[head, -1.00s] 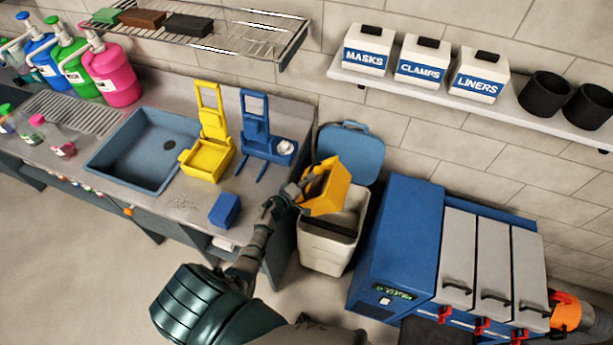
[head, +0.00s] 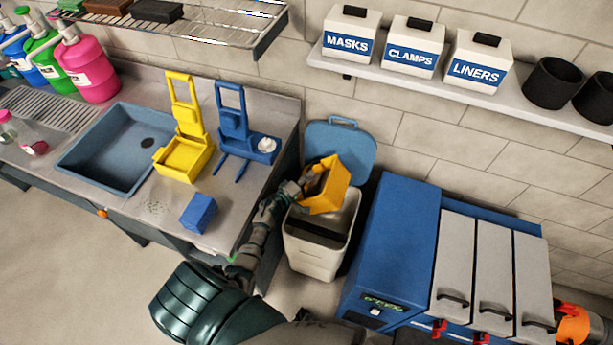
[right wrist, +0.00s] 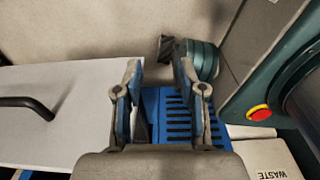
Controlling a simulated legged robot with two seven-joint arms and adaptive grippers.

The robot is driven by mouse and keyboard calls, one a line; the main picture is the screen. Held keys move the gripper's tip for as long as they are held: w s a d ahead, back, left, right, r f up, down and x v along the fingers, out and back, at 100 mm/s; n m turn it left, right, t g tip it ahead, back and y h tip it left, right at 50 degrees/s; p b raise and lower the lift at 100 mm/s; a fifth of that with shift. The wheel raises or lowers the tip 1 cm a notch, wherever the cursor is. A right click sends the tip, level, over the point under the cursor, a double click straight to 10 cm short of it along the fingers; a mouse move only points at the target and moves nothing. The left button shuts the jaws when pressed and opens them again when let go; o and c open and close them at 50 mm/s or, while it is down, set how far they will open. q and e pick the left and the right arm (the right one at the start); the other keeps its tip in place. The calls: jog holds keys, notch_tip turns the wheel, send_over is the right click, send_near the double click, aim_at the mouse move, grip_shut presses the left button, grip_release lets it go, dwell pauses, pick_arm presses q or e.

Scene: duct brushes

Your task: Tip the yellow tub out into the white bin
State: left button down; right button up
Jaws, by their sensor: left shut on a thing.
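The yellow tub (head: 335,193) is held tilted above the mouth of the white bin (head: 312,258) in the head view. Part of its dark inside shows; I cannot tell what is in it. My left gripper (head: 304,190) is shut on the tub's left side. The bin's blue lid (head: 343,145) stands open behind it, and a dark strip shows inside the bin. My right gripper (right wrist: 161,88) is open and empty in the right wrist view, over a blue slotted surface (right wrist: 180,118). A white surface marked WASTE (right wrist: 275,160) shows at that view's lower right.
A blue cabinet (head: 392,250) with grey-white doors stands right of the bin. The counter at left holds a sink (head: 118,150), a yellow holder (head: 186,155), a blue holder (head: 240,140) and a blue block (head: 198,213). A shelf (head: 450,80) of labelled boxes hangs above.

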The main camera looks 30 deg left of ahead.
pick_arm(q)
jog(key=d+m+g+y+p, duration=0.1)
jog(key=d+m+p, duration=0.1)
jog(key=w+d+f+m+g+y+p, duration=0.1)
jog(key=d+m+p, duration=0.1)
jog(key=m, duration=0.1)
jog(key=d+f+m+g+y+p, duration=0.1)
jog(key=d+m+y+p, duration=0.1)
jog(key=d+m, duration=0.1)
jog(key=shift+w+f, duration=0.1)
jog(key=shift+w, duration=0.2)
jog(key=shift+d+f+m, duration=0.25)
jog(key=shift+f+m, duration=0.1)
jog(key=shift+m, duration=0.25)
jog(key=shift+w+a+f, duration=0.1)
jog(key=shift+a+f, duration=0.1)
jog(key=shift+a, duration=0.25)
pick_arm(e)
jog(key=shift+w+a+r, duration=0.15)
jog(key=shift+r, duration=1.15)
jog(key=shift+w+a+r, duration=0.1)
jog(key=shift+a+r, duration=0.05)
jog(key=shift+r, duration=1.1)
pick_arm(q)
jog(key=shift+d, duration=0.1)
